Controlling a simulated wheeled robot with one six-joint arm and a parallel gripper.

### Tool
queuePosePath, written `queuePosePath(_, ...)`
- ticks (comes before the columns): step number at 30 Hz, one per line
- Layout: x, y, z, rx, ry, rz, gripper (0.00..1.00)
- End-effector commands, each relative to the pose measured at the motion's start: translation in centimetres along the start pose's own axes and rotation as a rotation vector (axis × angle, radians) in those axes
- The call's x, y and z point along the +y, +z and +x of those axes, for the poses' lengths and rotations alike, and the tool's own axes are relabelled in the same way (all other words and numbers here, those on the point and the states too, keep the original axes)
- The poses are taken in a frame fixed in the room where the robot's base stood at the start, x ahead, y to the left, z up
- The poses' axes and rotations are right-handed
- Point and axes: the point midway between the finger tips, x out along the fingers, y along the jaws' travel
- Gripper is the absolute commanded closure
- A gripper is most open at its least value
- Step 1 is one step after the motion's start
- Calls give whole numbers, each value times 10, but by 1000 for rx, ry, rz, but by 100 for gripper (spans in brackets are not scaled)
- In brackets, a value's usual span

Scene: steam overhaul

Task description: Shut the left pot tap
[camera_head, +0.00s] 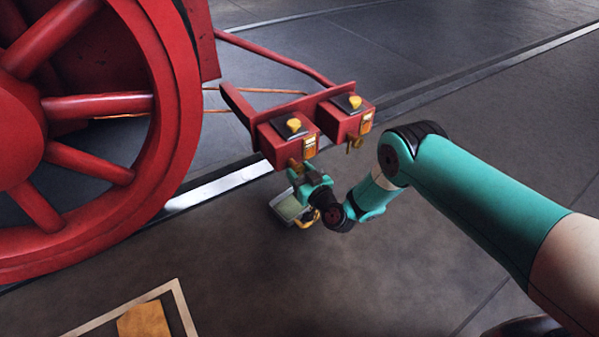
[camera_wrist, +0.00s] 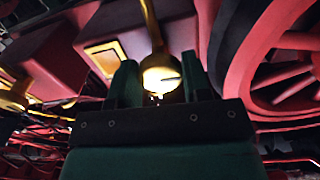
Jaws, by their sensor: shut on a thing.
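Two red pots hang side by side on a red bracket, each with a yellow knob on top. The left pot (camera_head: 283,142) is nearer the red wheel; the right pot (camera_head: 346,120) is beyond it. My gripper (camera_head: 303,172) is just under the left pot, shut on its brass left pot tap (camera_head: 294,163). In the wrist view the brass tap (camera_wrist: 160,75) stands between the two fingers of my gripper (camera_wrist: 161,85). The fingers hide part of it, and I cannot tell its handle's angle. The right pot tap (camera_head: 355,145) hangs free.
A large red spoked wheel (camera_head: 180,120) fills the left. A grey-green tray (camera_head: 284,207) with a yellow handle is on the floor below my gripper. A pale-edged frame (camera_head: 100,318) with a yellow block (camera_head: 144,320) is at bottom left. The floor at bottom centre is clear.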

Motion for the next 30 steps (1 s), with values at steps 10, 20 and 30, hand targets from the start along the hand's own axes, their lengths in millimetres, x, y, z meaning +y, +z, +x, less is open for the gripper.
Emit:
queuePosePath(10,-1,0,0,-1,-1,250,79)
queuePosePath(20,-2,0,0,-2,-1,564,79)
queuePosePath(30,-3,0,0,-2,-1,887,79)
